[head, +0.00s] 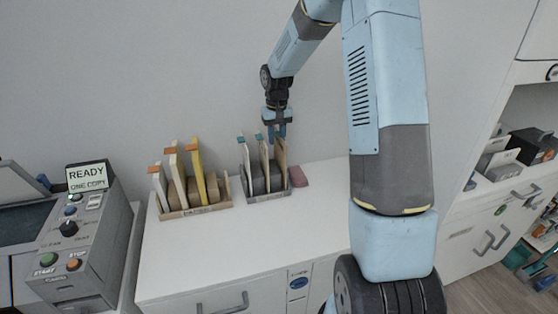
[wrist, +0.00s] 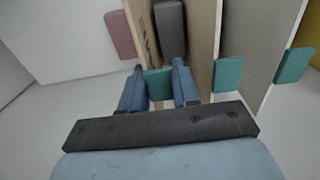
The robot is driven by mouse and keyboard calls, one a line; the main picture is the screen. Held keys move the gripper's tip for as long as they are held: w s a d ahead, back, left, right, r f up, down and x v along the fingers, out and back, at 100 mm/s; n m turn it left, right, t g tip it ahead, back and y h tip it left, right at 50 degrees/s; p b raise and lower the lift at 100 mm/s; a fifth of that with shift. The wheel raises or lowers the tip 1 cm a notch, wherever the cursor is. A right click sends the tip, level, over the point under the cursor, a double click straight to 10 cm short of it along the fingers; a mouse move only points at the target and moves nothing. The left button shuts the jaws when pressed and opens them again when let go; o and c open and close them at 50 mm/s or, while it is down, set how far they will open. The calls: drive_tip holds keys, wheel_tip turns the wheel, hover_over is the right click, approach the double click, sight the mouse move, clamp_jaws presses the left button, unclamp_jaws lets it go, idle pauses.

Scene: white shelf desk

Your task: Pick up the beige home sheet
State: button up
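The beige home sheet (wrist: 140,22) stands upright at the right end of the right-hand rack in the head view (head: 281,158). It has a teal tab (wrist: 157,84). My gripper (head: 277,133) points down over that end of the rack. In the wrist view my gripper (wrist: 158,78) is open, with one blue finger on each side of the tab. I cannot tell whether the fingers touch it. The lower part of the sheet is hidden in the rack (head: 268,197).
Two paler sheets with teal tabs (wrist: 228,73) stand close beside it. A pink block (head: 299,176) lies right of the rack. Another rack (head: 196,210) with orange-tabbed sheets stands left. A copier panel (head: 70,230) is far left. The white desktop (head: 240,235) in front is clear.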

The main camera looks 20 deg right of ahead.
drive_tip(key=c, duration=0.5)
drive_tip(key=shift+o, duration=0.2)
drive_tip(key=shift+r, duration=0.1)
